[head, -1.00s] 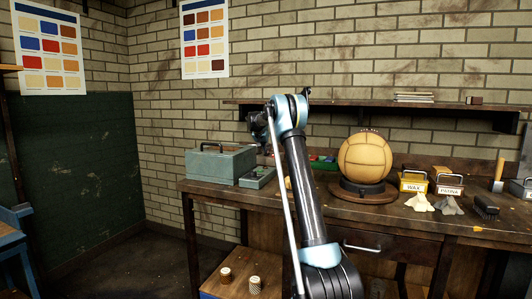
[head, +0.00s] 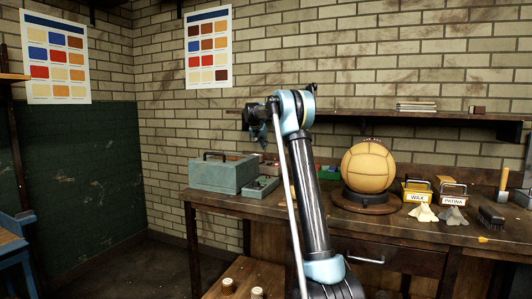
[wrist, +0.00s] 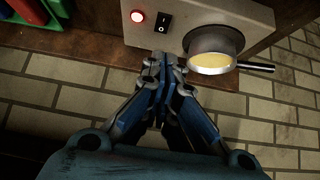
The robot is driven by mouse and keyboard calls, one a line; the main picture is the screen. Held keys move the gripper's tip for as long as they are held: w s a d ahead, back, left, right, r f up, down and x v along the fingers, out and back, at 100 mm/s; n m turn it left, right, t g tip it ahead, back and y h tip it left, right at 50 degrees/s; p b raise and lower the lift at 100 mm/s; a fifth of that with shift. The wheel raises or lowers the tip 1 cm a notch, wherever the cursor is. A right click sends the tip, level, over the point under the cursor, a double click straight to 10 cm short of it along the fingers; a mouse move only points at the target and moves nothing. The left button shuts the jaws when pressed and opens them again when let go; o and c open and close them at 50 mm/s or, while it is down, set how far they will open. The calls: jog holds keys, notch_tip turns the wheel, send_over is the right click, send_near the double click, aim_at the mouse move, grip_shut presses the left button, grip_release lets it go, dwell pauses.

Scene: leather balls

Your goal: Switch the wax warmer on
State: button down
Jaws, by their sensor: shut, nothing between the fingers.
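The wax warmer (wrist: 203,18) shows in the wrist view as a pale box with a black rocker switch (wrist: 162,22). Left of the switch is a glowing red indicator light (wrist: 137,16). Right of it is a metal pot (wrist: 213,47) of yellow wax with a dark handle. My gripper (wrist: 163,62) is shut and empty. In the picture its fingertips are just below the switch, near the box's edge; I cannot tell if they touch the box. The switch's tilt is hard to read.
A teal toolbox (head: 222,177) stands left on the workbench (head: 400,229). Right of my arm are a leather ball (head: 367,166) on a round stand, a wax tin (head: 416,192), a patina tin (head: 453,194) and a brush (head: 491,215). A shelf (head: 440,116) runs along the brick wall.

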jog(key=shift+v, duration=0.85)
jog(key=shift+s+f, duration=0.15)
